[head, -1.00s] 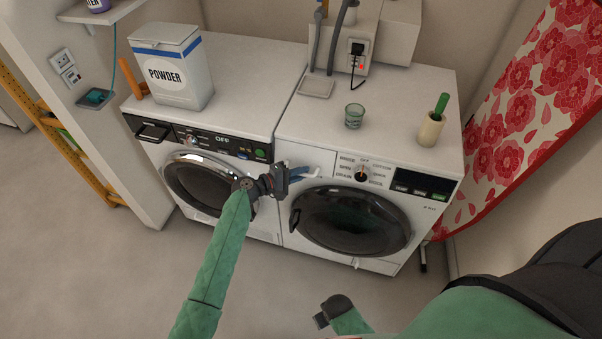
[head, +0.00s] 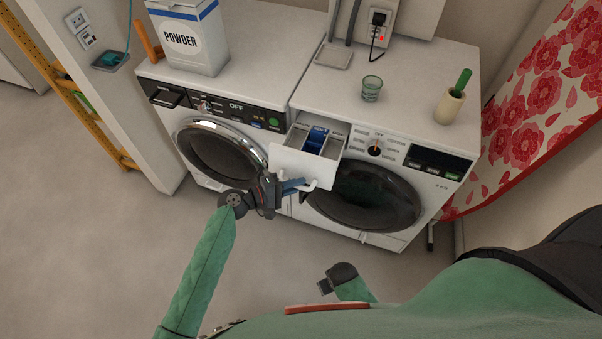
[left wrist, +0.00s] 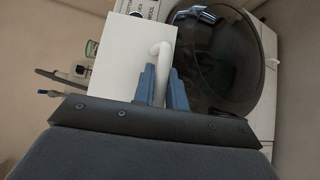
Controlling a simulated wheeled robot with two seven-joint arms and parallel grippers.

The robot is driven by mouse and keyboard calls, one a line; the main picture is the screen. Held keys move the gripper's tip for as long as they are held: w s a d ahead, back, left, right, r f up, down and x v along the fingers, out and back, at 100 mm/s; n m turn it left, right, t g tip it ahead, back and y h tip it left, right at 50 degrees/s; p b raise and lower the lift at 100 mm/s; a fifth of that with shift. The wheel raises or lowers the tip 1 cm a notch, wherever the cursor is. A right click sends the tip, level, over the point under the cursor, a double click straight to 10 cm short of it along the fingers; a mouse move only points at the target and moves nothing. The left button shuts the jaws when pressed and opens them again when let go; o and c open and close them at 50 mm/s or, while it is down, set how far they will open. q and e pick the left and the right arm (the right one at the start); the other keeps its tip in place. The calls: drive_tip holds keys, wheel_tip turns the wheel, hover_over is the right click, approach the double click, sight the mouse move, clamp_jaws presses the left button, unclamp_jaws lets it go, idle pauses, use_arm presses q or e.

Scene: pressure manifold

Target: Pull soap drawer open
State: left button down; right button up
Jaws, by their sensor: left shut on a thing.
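The soap drawer (head: 302,168) of the right-hand washing machine (head: 400,160) stands pulled out, showing white compartments and a blue insert (head: 316,139). My left gripper (head: 298,186) is at the drawer's front, shut on its white handle (head: 311,185). In the left wrist view the blue fingers (left wrist: 163,86) sit either side of the white curved handle (left wrist: 161,52), in front of the white drawer front (left wrist: 128,62). My right gripper (head: 326,283) is low in the head view, away from the machines; its jaw state is unclear.
A second machine (head: 225,145) stands to the left with a powder box (head: 195,40) on top. A glass (head: 371,88) and a brush holder (head: 449,105) stand on the right machine. A floral ironing board (head: 540,100) leans at right. Floor in front is clear.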

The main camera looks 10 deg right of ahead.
use_arm(q)
drive_tip(key=shift+s+a, duration=0.3)
drive_tip(key=shift+s, duration=0.2)
use_arm(e)
drive_tip(key=shift+s+a, duration=0.15)
use_arm(q)
drive_tip(key=c, duration=1.4)
unclamp_jaws()
drive_tip(key=shift+c, duration=0.2)
drive_tip(key=shift+a, duration=0.1)
drive_tip(key=b+v, duration=0.2)
drive_tip(key=v, duration=0.5)
drive_tip(key=shift+a+b, duration=0.3)
drive_tip(key=shift+b, duration=0.1)
use_arm(e)
wheel_tip(320, 180, up, 11)
drive_tip(key=w+a, duration=0.1)
drive_tip(key=shift+w+r, duration=0.15)
drive_tip(key=shift+w, duration=0.25)
